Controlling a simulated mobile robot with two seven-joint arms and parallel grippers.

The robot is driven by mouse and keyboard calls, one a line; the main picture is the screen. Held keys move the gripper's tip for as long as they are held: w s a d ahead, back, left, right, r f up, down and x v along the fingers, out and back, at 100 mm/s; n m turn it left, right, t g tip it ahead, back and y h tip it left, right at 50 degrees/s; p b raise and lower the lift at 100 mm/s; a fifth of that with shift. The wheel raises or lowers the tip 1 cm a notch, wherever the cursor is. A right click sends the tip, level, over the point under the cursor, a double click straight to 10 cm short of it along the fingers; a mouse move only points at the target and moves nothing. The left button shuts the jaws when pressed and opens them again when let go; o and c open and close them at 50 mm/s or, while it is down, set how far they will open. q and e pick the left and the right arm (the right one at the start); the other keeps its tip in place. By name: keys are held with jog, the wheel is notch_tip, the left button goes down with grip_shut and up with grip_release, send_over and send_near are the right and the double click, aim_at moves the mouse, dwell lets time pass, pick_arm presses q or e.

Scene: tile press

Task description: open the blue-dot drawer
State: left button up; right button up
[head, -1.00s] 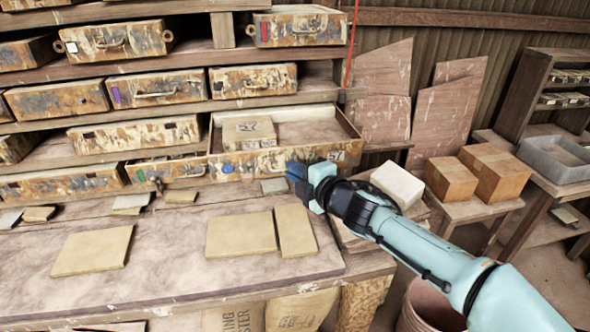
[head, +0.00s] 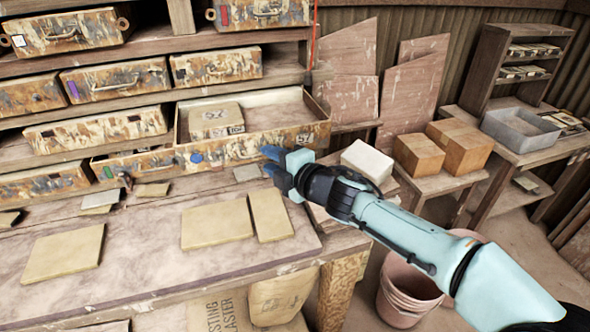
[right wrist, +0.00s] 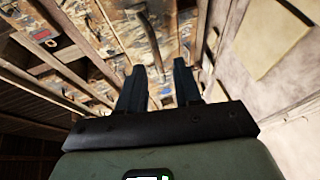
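The blue-dot drawer (head: 255,148) stands pulled out of the rack in the head view, its inside showing. Its front is mottled brown and rusty, with a blue dot (head: 196,157) left of the middle. A small tan box (head: 212,122) lies inside at the left. My right gripper (head: 268,161) is just in front of the drawer's right half, fingers apart with nothing seen between them. I cannot tell if it touches the front. In the right wrist view the two dark fingers (right wrist: 159,82) also stand apart. My left gripper is out of view.
Several flat tan tiles (head: 216,223) lie on the bench (head: 140,262). To the right are a white block (head: 367,160), wooden blocks (head: 465,146), a grey tray (head: 520,130) and a pink bucket (head: 400,290).

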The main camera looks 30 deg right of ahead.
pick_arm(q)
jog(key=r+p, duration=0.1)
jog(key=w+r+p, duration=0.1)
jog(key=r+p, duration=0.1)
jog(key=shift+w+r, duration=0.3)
pick_arm(e)
jog(key=v, duration=1.1)
